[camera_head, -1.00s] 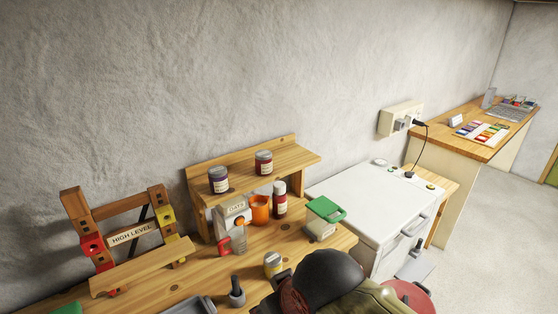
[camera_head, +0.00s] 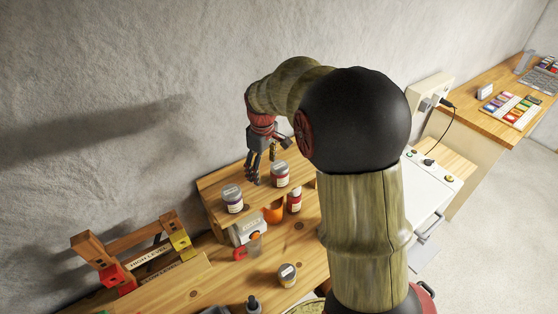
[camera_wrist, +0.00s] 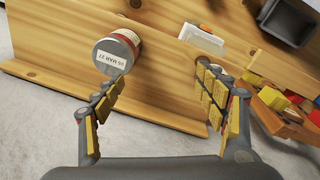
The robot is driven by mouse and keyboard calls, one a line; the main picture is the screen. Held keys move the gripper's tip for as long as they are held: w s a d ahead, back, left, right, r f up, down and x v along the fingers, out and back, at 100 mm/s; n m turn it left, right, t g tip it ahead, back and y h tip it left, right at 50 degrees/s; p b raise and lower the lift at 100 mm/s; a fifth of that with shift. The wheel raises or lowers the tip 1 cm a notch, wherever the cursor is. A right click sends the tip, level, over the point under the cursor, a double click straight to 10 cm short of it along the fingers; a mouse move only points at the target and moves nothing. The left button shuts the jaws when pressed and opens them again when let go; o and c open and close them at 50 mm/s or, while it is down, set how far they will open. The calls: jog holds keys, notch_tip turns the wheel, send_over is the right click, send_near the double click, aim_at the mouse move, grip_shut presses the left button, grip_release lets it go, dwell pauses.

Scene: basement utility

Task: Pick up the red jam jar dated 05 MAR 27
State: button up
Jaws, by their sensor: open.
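The red jam jar (camera_head: 280,175) stands upright on the small wooden shelf, near its right end. In the wrist view its grey lid (camera_wrist: 113,54) carries a label reading 05 MAR 27, with red at the jar's side. A purple jar (camera_head: 232,199) with a grey lid stands to its left on the shelf. My gripper (camera_head: 260,178) points down over the shelf, behind and between the two jars. In the wrist view my gripper (camera_wrist: 163,78) is open and empty. The dated jar lies by the left finger's tip, outside the gap between the fingers.
The wooden shelf (camera_head: 211,187) stands against the wall. Below it on the bench are a carton (camera_head: 246,230), an orange cup (camera_head: 273,212) and a red-labelled bottle (camera_head: 294,201). A wooden rack (camera_head: 104,262) stands at left. My arm hides part of the bench and white appliance.

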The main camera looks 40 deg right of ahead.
aim_at(276, 166)
jog(key=shift+n+g, duration=0.5)
jog(key=shift+g, duration=0.1)
jog(key=d+f+p, duration=0.1)
jog(key=d, duration=0.1)
jog(key=w+d+f+p, duration=0.1)
jog(key=d, duration=0.1)
jog(key=w+d+p, duration=0.1)
jog(key=d+p, duration=0.1)
jog(key=shift+d+f, duration=0.2)
jog(key=shift+f, duration=0.2)
jog(key=shift+d+f, duration=0.15)
jog(key=shift+f, duration=0.1)
jog(key=shift+s+d+f+p, duration=0.15)
jog(key=shift+f+p, duration=0.25)
jog(key=shift+f, duration=0.9)
jog(key=shift+d+f+p, duration=0.2)
jog(key=shift+f+p, duration=0.15)
jog(key=shift+f, duration=1)
jog(key=shift+s+d+f+p, duration=0.15)
jog(key=shift+f+p, duration=0.25)
jog(key=shift+f, duration=0.9)
jog(key=c, duration=1.5)
jog(key=shift+w+d+r, duration=0.1)
jog(key=shift+w+r, duration=0.05)
jog(key=shift+r, duration=0.05)
jog(key=shift+c, duration=0.7)
